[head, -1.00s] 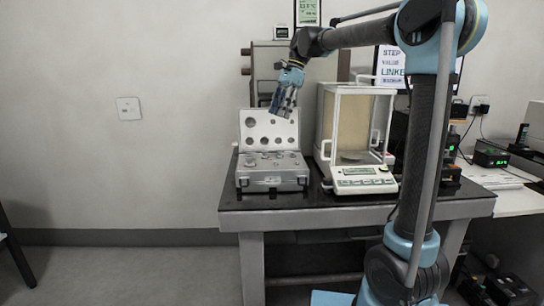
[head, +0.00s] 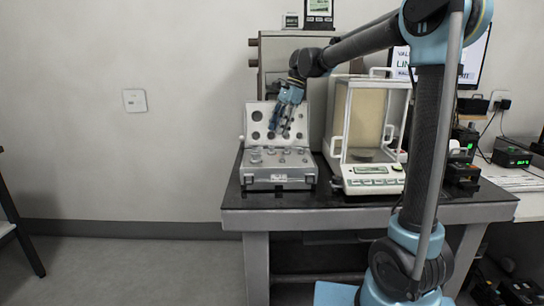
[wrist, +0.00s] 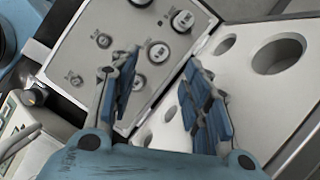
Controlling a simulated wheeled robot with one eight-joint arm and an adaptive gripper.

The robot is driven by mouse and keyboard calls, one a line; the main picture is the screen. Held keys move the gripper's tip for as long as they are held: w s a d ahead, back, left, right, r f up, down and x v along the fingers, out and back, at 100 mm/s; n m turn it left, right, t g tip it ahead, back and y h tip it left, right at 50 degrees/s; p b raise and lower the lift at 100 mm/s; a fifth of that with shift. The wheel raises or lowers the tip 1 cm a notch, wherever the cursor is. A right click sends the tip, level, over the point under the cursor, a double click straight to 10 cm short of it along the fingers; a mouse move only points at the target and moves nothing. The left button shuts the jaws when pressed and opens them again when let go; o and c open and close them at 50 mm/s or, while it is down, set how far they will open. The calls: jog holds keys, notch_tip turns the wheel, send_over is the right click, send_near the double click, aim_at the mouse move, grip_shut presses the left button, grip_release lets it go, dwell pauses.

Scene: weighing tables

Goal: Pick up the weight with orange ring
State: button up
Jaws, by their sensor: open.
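The open case of weights (head: 279,185) stands on the table, and several metal weights sit in its base. They also show in the wrist view, among them a larger weight (wrist: 182,20) near the top and another weight (wrist: 158,52) below it. I cannot make out an orange ring on any weight. My gripper (head: 280,131) is open and empty, above the case base and in front of its raised lid. In the wrist view my gripper's blue fingers (wrist: 158,66) are spread apart over the case, and they hide part of it.
The case lid (head: 264,112) with round holes stands raised behind the base. A glass-walled balance (head: 370,181) stands close on the right. The dark table (head: 320,205) has a narrow bare strip in front. A monitor (head: 470,65) is farther right.

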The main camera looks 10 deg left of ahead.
aim_at(271, 153)
jog(key=shift+x, duration=3.6)
jog(key=shift+c, duration=0.6)
grip_shut()
